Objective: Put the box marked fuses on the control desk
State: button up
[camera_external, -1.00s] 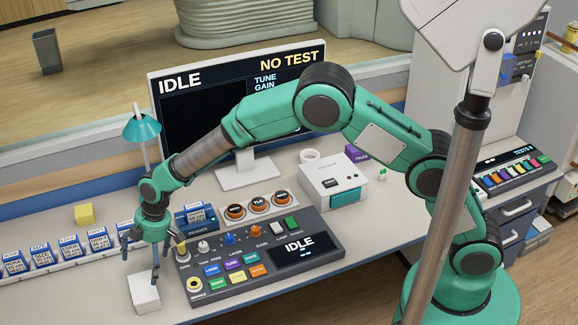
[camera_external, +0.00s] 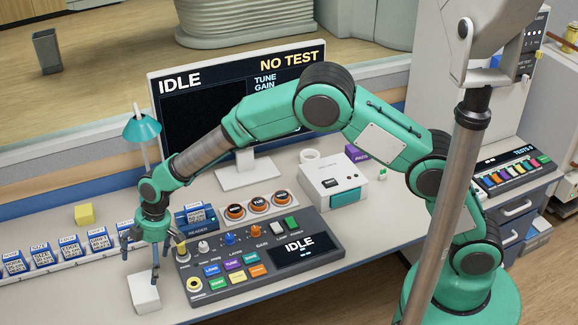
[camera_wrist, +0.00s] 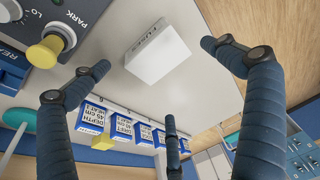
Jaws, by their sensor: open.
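The white box marked FUSES (camera_external: 144,294) lies on the light control desk (camera_external: 193,314), near its front edge at the left end of the console. In the wrist view the box (camera_wrist: 157,53) shows its lettered edge and stands free of the fingers. My gripper (camera_external: 152,258) is just above and behind the box in the external view. Its three dark blue fingers are spread with nothing between them, and in the wrist view the gripper (camera_wrist: 158,76) has the box beyond its fingertips. The fingers appear clear of the box.
The console (camera_external: 263,258) with knobs and coloured buttons is close on the right. A rack of blue and white cartons (camera_external: 42,257) stands on the left, with a yellow block (camera_external: 84,213) behind. A teal lamp (camera_external: 142,130) and a monitor (camera_external: 205,110) stand further back.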

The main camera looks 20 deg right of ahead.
jog(key=w+d+r+m+t, duration=0.1)
jog(key=w+d+r+m, duration=0.3)
jog(key=d+r, duration=0.9)
jog(key=w+d+r+m+t, duration=0.15)
jog(key=w+d+r, duration=0.45)
jog(key=d+r, duration=0.65)
jog(key=s+d+r+m, duration=0.2)
jog(key=d+r, duration=0.2)
jog(key=d, duration=0.7)
jog(key=s+d+r+m, duration=0.2)
jog(key=d+r, duration=0.1)
jog(key=d, duration=0.9)
jog(key=s+d+m+t+h, duration=0.1)
jog(key=s+d+m, duration=0.3)
jog(key=s+d, duration=0.7)
jog(key=s+d+r+m+t+h, duration=0.1)
jog(key=s+d+m, duration=0.3)
jog(key=s+d, duration=0.7)
jog(key=d+t+h, duration=0.1)
jog(key=d, duration=0.3)
jog(key=shift+d+r+m, duration=0.3)
jog(key=shift+m, duration=0.05)
